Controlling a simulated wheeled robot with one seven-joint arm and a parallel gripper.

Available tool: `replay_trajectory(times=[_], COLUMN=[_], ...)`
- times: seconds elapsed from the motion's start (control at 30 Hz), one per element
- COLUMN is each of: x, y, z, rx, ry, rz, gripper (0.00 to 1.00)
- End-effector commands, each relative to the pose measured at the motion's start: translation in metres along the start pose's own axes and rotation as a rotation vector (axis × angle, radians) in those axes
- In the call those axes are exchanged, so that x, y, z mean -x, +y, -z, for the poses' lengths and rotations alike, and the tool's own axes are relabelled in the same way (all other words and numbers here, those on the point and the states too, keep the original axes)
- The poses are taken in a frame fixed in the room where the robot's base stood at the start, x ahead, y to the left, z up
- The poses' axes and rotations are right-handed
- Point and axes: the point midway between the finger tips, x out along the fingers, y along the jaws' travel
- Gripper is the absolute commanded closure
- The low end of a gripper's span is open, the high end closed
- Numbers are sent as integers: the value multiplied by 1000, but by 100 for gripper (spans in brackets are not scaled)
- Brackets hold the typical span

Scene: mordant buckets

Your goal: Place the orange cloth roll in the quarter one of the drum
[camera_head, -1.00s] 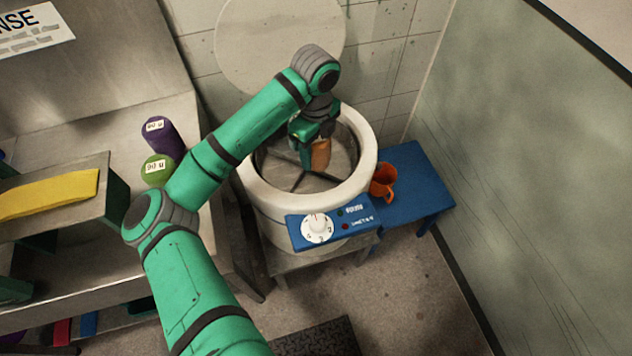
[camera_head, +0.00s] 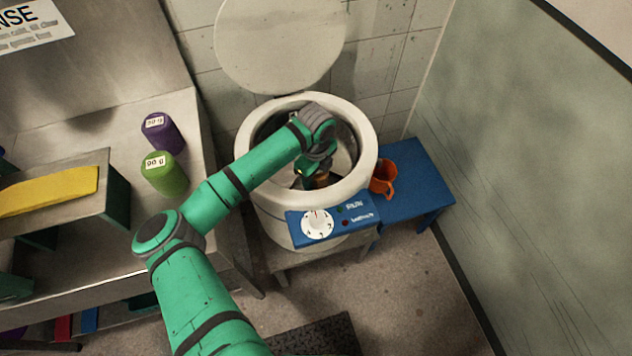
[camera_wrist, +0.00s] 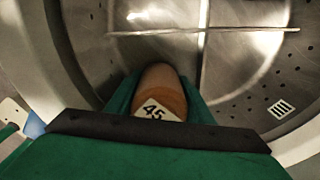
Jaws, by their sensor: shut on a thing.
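The orange cloth roll (camera_wrist: 160,86) is held between the fingers of my gripper (camera_wrist: 157,100), with a white label reading 45 facing the wrist camera. In the head view my gripper (camera_head: 318,172) is inside the opening of the drum (camera_head: 345,190), with only a bit of the roll (camera_head: 323,179) showing. The drum's metal floor (camera_wrist: 250,50) shows thin dividers crossing beyond the roll, small holes and a striped mark (camera_wrist: 281,108) at the right. I cannot tell whether the roll touches the floor.
The drum's round lid (camera_head: 280,40) stands open behind it. A control panel with a dial (camera_head: 318,223) is on the front. An orange mug (camera_head: 384,180) stands on a blue stool (camera_head: 425,190) at the right. Purple (camera_head: 162,134) and green (camera_head: 164,175) rolls stand on the left counter.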

Motion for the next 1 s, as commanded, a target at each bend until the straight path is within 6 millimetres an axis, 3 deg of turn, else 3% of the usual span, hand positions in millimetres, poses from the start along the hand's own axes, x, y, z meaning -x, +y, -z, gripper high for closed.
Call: replay_trajectory(times=[0.13, 0.53, 0.57, 0.6, 1.0], x=[-18, -23, -23, -23, -16], y=[0, 0, 0, 0, 0], z=[0, 0, 0, 0, 0], rx=[0, 0, 0, 0, -1], ry=[1, 1, 0, 0, 0], rz=[0, 0, 0, 0, 1], gripper=[82, 82, 50, 45, 45])
